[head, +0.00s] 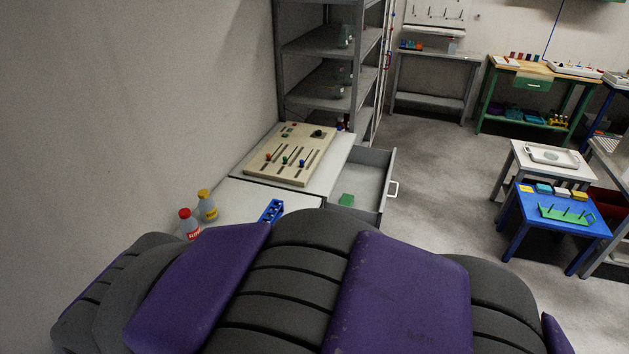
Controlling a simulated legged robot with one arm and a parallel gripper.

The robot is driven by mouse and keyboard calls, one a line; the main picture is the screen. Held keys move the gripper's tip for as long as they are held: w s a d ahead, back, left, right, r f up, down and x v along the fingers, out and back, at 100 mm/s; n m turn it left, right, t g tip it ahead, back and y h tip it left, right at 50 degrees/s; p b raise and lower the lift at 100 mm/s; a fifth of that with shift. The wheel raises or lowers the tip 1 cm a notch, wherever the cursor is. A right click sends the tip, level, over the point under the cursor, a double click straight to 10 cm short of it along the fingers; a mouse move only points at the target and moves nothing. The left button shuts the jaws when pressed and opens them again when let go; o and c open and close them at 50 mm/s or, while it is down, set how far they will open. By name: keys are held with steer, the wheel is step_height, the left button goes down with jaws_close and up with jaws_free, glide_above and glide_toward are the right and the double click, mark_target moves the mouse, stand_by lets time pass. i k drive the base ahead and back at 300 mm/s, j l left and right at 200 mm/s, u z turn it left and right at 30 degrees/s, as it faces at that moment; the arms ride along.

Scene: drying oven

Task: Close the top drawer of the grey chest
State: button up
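The grey chest (338,166) stands against the wall just past my own body, with a beige panel (290,155) with knobs and sliders on its top. Its top drawer (375,212) is pulled out to the right and stands open. A light handle (393,189) is on the drawer's front. A green block (346,199) lies inside the drawer. My body hides the drawer's near end and the lower chest. My gripper is not in view.
Two bottles, one with a red cap (188,225) and one with a yellow cap (207,206), and a blue rack (271,211) stand on a near white surface. Grey shelving (322,104) rises behind the chest. A blue table (541,225) is at right. Grey floor (440,200) is clear between.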

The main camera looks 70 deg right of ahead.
mark_target(366, 174)
steer(key=k+l, duration=1.2)
steer(key=k+z, duration=0.1)
steer(key=z, duration=0.3)
steer(key=l+z, duration=0.15)
steer(key=z, duration=0.25)
steer(key=k+l+z, duration=0.1)
steer(key=z, duration=0.3)
steer(key=l+z, duration=0.15)
steer(key=z, duration=0.25)
steer(key=l+z, duration=0.15)
steer(key=z, duration=0.25)
steer(key=i+j+u, duration=0.1)
steer(key=i+j, duration=0.65)
